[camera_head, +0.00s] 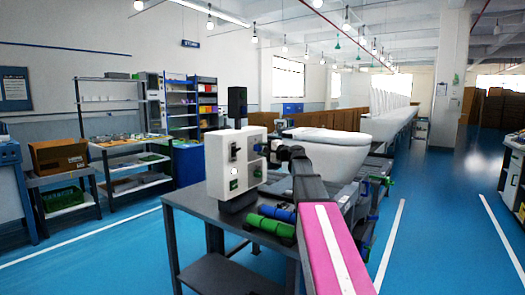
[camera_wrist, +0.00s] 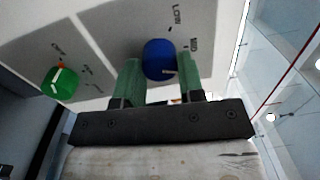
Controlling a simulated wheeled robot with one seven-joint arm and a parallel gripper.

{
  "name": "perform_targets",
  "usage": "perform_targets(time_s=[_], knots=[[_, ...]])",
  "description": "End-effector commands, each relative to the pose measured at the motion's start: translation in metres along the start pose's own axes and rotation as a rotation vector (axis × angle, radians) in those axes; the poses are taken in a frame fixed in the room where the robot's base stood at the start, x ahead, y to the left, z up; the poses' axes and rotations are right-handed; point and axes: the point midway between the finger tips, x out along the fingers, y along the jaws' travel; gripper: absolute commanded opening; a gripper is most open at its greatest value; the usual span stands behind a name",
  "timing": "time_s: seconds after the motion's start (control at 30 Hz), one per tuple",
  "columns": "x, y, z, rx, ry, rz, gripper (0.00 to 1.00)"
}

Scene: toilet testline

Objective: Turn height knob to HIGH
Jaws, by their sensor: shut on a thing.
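The blue height knob (camera_wrist: 158,58) sits on the pale face of a control box, with the labels LOW and MID readable beside it. A HIGH label cannot be made out. My gripper (camera_wrist: 160,75) has its two green fingers on either side of the knob and is shut on it. A small pale mark shows on the knob's lower right side. In the head view the white control box (camera_head: 222,165) stands on the dark table, and my gripper's fingertips are too small to make out against it.
A green knob (camera_wrist: 60,83) is left of the blue one on another panel. In the head view, green and blue cylinders (camera_head: 265,228) lie on the dark table (camera_head: 195,200) in front of the box. A white toilet (camera_head: 325,150) is behind my arm.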

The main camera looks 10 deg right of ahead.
Motion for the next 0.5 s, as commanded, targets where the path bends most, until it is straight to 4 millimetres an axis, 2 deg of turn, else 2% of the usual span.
perform_targets(time_s=[0.5], knots=[[-0.0006, 0.0011, 0.0001, 0.420, 0.019, -0.003, 0.12]])
